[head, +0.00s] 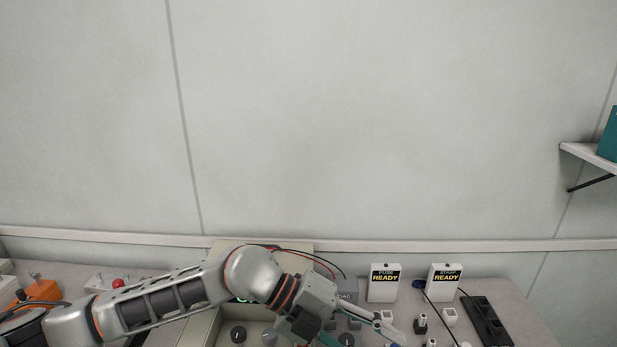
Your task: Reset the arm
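My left arm comes in from the left, low over the bench. My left gripper (362,338) points down and right at the bottom edge. One long finger reaches right, and the other runs down and is cut off by the picture edge. They stand apart, with a black knob (346,340) showing between them. I see nothing held, though the lower tip is hidden. My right gripper is not in view.
A beige tester panel (203,329) lies under my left arm. Two white signs, "FUSE READY" (384,290) and "STRAP READY" (444,290), stand behind. A black strip (486,320) lies right. A red button (117,283) is left. A shelf (590,155) hangs right.

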